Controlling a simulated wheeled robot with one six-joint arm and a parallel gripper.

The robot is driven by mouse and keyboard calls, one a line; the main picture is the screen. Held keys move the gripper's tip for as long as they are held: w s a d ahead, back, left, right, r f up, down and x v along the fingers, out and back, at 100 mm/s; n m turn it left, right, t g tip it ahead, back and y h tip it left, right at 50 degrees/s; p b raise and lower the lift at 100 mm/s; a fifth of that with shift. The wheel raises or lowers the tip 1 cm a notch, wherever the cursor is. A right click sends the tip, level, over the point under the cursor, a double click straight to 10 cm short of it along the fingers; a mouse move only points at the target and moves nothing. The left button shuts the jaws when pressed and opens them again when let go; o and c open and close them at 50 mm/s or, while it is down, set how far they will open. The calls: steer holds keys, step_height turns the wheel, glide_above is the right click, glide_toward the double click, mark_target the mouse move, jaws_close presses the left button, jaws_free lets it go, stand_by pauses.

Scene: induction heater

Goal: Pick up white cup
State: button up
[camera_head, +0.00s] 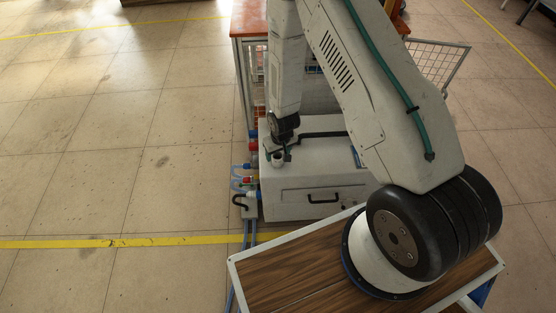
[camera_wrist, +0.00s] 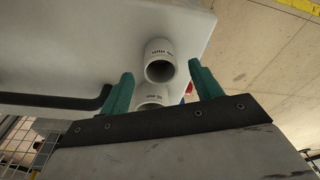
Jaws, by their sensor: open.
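My gripper is open; I see no finger touching either one. In the head view a small pale cup (camera_head: 278,159) is near the end of my arm, where the fingers are hard to make out.
The white cabinet (camera_head: 300,190) has a black handle on its front. A dark bar (camera_wrist: 50,100) runs along its top beside the left finger. Hoses and coloured fittings (camera_head: 247,180) stand at the cabinet's left. A wire mesh panel (camera_head: 435,62) is behind. The floor at left is clear.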

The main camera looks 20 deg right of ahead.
mark_target(278, 155)
steer(key=f, duration=0.4)
steer(key=shift+w+f, duration=0.15)
steer(key=shift+w, duration=0.25)
steer(key=c, duration=1.1)
steer(key=shift+r, duration=0.6)
steer(key=r, duration=0.1)
steer(key=s+r, duration=0.1)
steer(key=shift+s+a+r, duration=0.1)
steer(key=shift+a+r, duration=0.15)
steer(key=shift+r, duration=0.05)
steer(key=s+a+r, duration=0.1)
steer(key=s+a, duration=0.3)
steer(key=s, duration=0.9)
step_height(278, 155, up, 6)
steer(key=s, duration=0.1)
steer(key=shift+a+r, duration=0.15)
steer(key=shift+a, duration=0.05)
